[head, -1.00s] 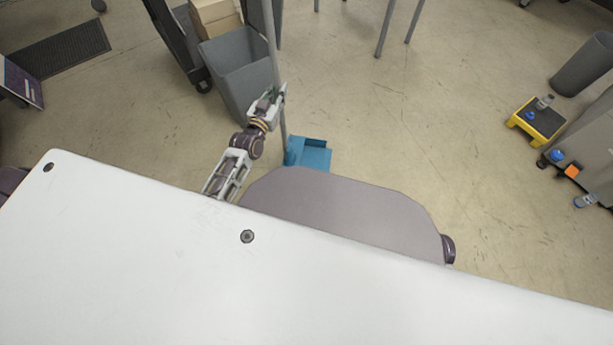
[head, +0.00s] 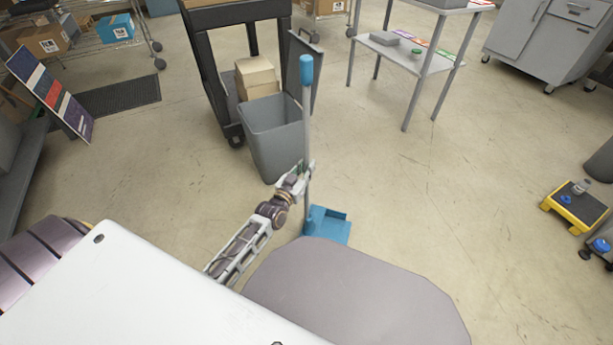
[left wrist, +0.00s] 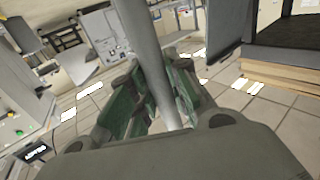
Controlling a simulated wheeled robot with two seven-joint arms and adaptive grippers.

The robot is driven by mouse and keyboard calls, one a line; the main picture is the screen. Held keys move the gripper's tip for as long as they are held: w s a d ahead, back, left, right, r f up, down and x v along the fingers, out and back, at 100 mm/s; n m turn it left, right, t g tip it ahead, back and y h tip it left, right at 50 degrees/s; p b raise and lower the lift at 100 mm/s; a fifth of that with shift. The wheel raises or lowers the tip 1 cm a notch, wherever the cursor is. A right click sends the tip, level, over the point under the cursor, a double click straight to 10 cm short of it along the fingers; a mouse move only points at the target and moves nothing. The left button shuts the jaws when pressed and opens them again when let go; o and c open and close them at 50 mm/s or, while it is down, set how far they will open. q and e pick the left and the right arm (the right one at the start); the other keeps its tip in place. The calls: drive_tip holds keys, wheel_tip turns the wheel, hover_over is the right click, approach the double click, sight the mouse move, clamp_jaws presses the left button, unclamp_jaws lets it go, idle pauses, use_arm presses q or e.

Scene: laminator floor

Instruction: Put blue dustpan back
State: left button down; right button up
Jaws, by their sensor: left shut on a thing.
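The blue dustpan (head: 329,226) has a long grey upright handle with a blue grip (head: 306,68) at its top. Its pan is low, at or near the floor, just beyond the front edge of my base. My left gripper (head: 303,172) is shut on the handle, well below the blue grip. In the left wrist view the grey handle (left wrist: 146,45) runs between the two green-padded fingers (left wrist: 152,100). Whether the pan touches the floor is hard to tell. My right gripper is not in view.
A grey bin (head: 272,135) stands just behind and left of the handle, near a dark cart (head: 213,75) with cardboard boxes (head: 257,78). A grey side table (head: 412,55) is at the back. A yellow step stool (head: 575,205) is at the right. Floor right of the dustpan is clear.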

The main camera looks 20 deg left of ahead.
use_arm(q)
drive_tip(key=shift+r, duration=0.1)
wheel_tip(320, 180, down, 4)
drive_tip(key=shift+r+b, duration=0.2)
drive_tip(key=shift+b, duration=0.8)
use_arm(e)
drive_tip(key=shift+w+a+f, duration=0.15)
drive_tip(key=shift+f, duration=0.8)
use_arm(q)
drive_tip(key=shift+f, duration=0.1)
drive_tip(key=c, duration=1.3)
unclamp_jaws()
drive_tip(key=shift+f, duration=0.1)
drive_tip(key=shift+c, duration=0.2)
drive_tip(key=s+p, duration=0.4)
drive_tip(key=s, duration=0.8)
drive_tip(key=shift+a, duration=0.4)
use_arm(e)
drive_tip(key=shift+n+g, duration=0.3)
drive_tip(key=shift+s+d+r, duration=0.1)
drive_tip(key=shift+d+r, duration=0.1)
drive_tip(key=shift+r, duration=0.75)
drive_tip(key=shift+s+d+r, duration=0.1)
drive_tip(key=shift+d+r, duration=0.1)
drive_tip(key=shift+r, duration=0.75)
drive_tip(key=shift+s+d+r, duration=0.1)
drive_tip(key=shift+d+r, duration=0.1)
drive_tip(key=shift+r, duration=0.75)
